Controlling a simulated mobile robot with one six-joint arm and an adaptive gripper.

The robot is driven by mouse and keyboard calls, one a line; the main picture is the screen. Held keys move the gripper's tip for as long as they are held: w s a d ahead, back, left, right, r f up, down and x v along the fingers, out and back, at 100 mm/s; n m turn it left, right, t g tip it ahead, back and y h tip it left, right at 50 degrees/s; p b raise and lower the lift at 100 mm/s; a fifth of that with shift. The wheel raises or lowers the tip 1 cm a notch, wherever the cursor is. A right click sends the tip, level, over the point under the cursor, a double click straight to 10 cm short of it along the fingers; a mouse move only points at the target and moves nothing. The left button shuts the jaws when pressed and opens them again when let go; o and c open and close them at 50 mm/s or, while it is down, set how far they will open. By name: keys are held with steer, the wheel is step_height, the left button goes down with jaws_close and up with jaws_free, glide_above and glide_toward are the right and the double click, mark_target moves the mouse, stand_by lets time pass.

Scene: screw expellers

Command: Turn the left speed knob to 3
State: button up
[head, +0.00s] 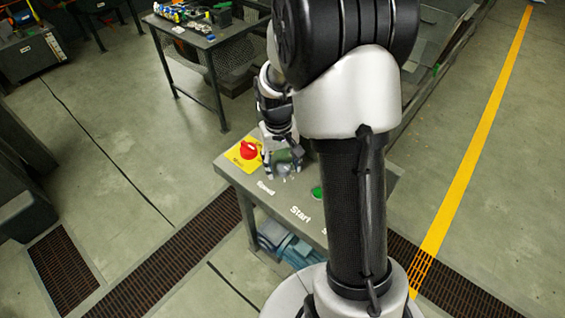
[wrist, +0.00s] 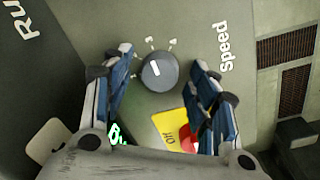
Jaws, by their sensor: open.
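A dark round speed knob (wrist: 159,72) shows in the wrist view on a grey-green panel, beside the white word "Speed". It has a short white pointer mark, and small white digits stand around its upper-left side. They are too blurred for me to read the setting surely. My gripper (wrist: 161,59) is open, with one blue-padded finger on each side of the knob and a visible gap to each. In the head view my gripper (head: 281,165) is low over the panel top above the "Speed" label, and the knob is mostly hidden by it.
A red emergency button (head: 248,149) on a yellow plate sits close to the left of my gripper. Another table (head: 205,38) with parts stands farther back. Open floor lies to the left.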

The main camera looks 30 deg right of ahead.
mark_target(279, 167)
step_height(279, 167, up, 12)
steer(key=shift+a, duration=0.4)
steer(key=shift+w+f, duration=0.1)
steer(key=s+a+r+n+t, duration=0.1)
steer(key=s+a+r, duration=0.1)
steer(key=s, duration=0.4)
steer(key=s+a+r+n+t, duration=0.1)
steer(key=s+a+r+t, duration=0.1)
steer(key=s+a, duration=0.3)
steer(key=s+a+r+t, duration=0.1)
steer(key=s+a+r, duration=0.3)
steer(key=s, duration=0.5)
steer(key=shift+a+n+t+y, duration=0.25)
steer(key=shift+n+t+y, duration=0.15)
steer(key=shift+r, duration=0.1)
